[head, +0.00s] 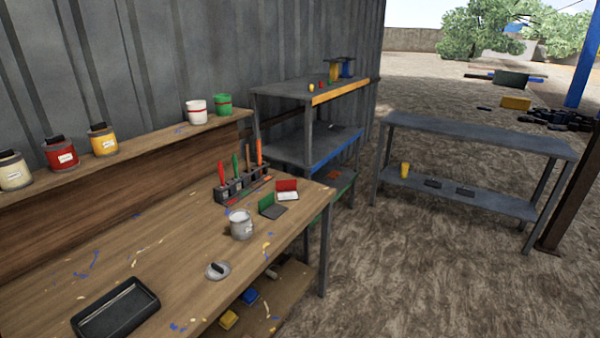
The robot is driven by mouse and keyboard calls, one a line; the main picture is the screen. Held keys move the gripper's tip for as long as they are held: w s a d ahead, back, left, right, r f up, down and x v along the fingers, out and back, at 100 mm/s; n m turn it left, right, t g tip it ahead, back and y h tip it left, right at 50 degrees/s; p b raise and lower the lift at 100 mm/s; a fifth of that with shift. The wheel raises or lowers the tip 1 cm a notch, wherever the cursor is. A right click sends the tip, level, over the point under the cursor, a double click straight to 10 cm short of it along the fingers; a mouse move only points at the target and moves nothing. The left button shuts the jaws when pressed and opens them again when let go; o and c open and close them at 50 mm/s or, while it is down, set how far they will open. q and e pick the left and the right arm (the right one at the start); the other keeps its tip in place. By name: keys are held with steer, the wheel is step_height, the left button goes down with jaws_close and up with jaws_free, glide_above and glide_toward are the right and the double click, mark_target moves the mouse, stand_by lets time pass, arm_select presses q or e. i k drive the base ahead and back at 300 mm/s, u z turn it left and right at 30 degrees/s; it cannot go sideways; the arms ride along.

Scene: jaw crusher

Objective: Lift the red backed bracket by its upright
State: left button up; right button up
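The red backed bracket (287,185) stands on the wooden workbench (165,250), near its far right end. Its red upright panel rises at the back of a pale, flat base. A similar bracket with a green upright (266,202) and a dark grey base stands just in front of it and to its left. Neither of my grippers shows in the head view.
A tool rack (240,189) with several coloured handles stands behind and left of the brackets. A grey can (241,224), a round lid (217,270) and a black tray (115,308) are nearer. Shelving (285,88) stands beyond the bench.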

mark_target(286, 189)
steer(key=z, duration=0.55)
steer(key=k, duration=0.65)
steer(key=z, duration=0.7)
steer(key=i, duration=3.6)
steer(key=u, duration=0.75)
steer(key=i, duration=1.25)
steer(key=u, duration=1.9)
steer(key=i, duration=0.95)
steer(key=u, duration=0.65)
